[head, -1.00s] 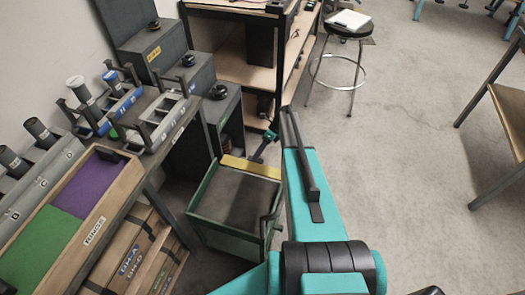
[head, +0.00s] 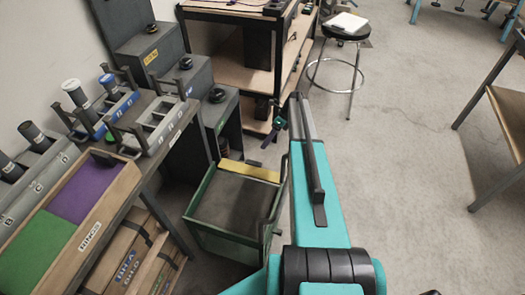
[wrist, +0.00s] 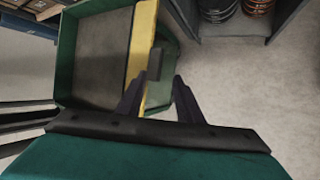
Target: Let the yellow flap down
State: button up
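The yellow flap (head: 250,171) is a strip along the far edge of a green cart (head: 199,195) with a dark grey bed. In the wrist view the flap (wrist: 142,45) runs along the cart's right side, with a small dark block (wrist: 154,64) beside it, in front of green. My gripper (head: 273,132) is beyond the flap and to its right in the head view. In the wrist view its two dark fingers (wrist: 155,80) are spread, with the block just past the gap between their tips. Whether they touch anything is unclear.
A workbench with bins (head: 78,190) stands left of the cart. Dark grey cabinets (head: 220,117) and a wooden shelf unit (head: 215,48) are behind it. A round stool (head: 345,27) stands farther back. The floor to the right is open up to a table (head: 500,110).

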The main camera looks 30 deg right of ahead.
jog(key=shift+v, duration=2.25)
jog(key=shift+a, duration=0.1)
